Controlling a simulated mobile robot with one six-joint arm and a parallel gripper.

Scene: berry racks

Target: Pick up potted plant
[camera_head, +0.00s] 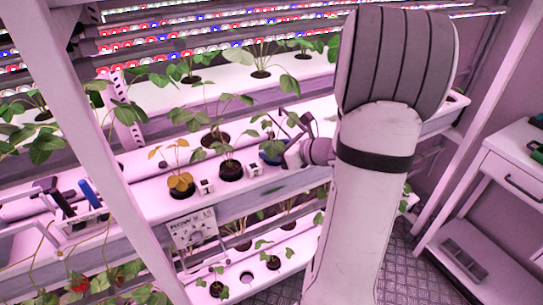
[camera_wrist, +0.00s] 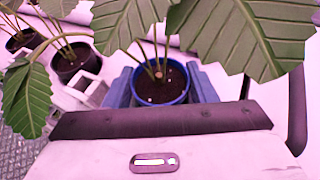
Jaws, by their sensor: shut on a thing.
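A potted plant with broad green leaves in a blue pot (camera_wrist: 160,96) is in the middle of the wrist view. The blue fingers of my gripper (camera_wrist: 161,84) press on both sides of the pot, shut on it. In the head view the blue pot (camera_head: 271,157) shows at the front of the rack shelf, partly hidden by my gripper (camera_head: 285,154), which reaches in from the right. I cannot tell whether the pot still touches the shelf. Large leaves cover part of its stems.
A dark pot (camera_head: 231,171) with a green plant and a pot with yellow leaves (camera_head: 181,190) stand to the left. Small white blocks (camera_head: 206,186) sit between them. A rack post (camera_head: 105,130) is at left, and a white cart (camera_head: 500,170) at right.

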